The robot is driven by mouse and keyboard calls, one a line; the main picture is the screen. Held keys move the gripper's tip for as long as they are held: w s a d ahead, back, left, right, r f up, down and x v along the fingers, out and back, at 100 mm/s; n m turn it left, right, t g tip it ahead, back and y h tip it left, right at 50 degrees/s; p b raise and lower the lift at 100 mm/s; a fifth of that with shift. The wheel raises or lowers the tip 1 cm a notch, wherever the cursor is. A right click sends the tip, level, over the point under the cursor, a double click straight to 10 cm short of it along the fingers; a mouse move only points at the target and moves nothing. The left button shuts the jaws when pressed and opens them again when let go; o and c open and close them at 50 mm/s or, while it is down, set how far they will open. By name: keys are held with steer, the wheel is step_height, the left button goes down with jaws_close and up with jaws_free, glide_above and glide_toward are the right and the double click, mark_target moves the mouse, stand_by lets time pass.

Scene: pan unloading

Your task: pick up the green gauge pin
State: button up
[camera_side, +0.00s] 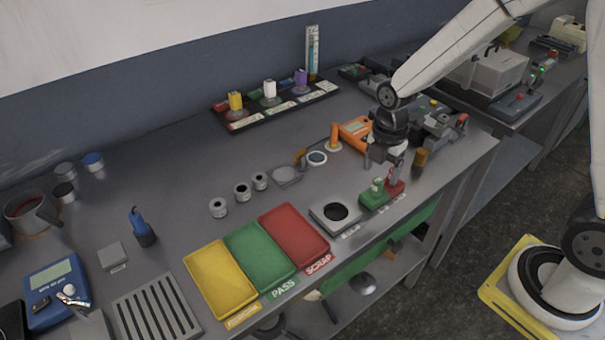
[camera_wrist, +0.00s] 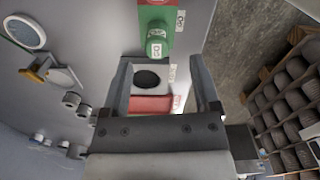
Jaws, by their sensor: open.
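The green gauge pin (camera_side: 377,184) stands upright in a green block (camera_side: 372,201) near the bench's front edge. In the wrist view the pin (camera_wrist: 157,47) has a round top and a white label, and lies just beyond the fingertips. My gripper (camera_side: 382,167) is above and close to the pin in the side view, fingers pointing down. In the wrist view my gripper (camera_wrist: 164,64) is open with nothing held between its fingers. Whether a finger touches the pin cannot be told.
A red block (camera_side: 397,188) adjoins the green one on the right. A grey block with a black hole (camera_side: 322,218) stands to the left, then red (camera_side: 324,251), green and yellow trays. An amber-brown cylinder (camera_side: 420,159) stands right of my gripper. Small metal rings (camera_side: 241,192) lie further left.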

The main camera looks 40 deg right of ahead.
mark_target(378, 180)
steer(key=shift+w+d+f, duration=0.1)
steer(key=shift+w+f, duration=0.05)
steer(key=shift+f, duration=2.35)
jaws_close()
